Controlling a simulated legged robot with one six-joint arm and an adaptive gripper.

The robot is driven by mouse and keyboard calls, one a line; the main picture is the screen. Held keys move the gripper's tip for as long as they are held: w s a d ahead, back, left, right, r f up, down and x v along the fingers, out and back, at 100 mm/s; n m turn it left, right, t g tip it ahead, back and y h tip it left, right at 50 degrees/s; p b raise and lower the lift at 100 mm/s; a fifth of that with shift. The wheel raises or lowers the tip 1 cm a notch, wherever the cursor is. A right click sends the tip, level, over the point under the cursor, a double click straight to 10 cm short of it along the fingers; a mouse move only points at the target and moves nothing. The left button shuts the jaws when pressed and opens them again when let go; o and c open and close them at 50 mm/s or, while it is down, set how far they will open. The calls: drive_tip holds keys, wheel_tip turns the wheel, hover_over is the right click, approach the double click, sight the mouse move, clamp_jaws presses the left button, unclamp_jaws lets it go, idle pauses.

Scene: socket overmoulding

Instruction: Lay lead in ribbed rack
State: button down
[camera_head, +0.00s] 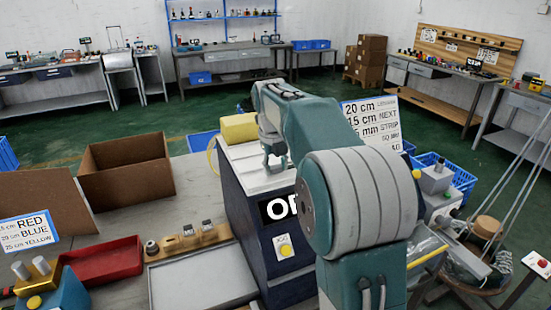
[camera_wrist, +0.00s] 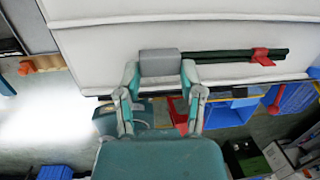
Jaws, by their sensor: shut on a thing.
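In the wrist view my gripper (camera_wrist: 160,66) is shut on the grey block-shaped end of the lead. The lead (camera_wrist: 225,57) is a dark, doubled cable running right from this end, with a red tie (camera_wrist: 263,57) around it. Behind it is a pale surface with long raised ribs, the ribbed rack (camera_wrist: 110,43); I cannot tell whether the lead touches it. In the head view my gripper (camera_head: 274,158) points down over the rack's white top (camera_head: 240,178) on the dark blue machine. The lead cannot be made out there.
To the left are an open cardboard box (camera_head: 127,185), a red tray (camera_head: 103,260), a grey tray (camera_head: 200,280) and a wooden strip with small fittings (camera_head: 187,241). My arm hides the machine's right side.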

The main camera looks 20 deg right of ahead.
drive_tip(key=shift+f, duration=0.2)
drive_tip(key=shift+c, duration=0.7)
unclamp_jaws()
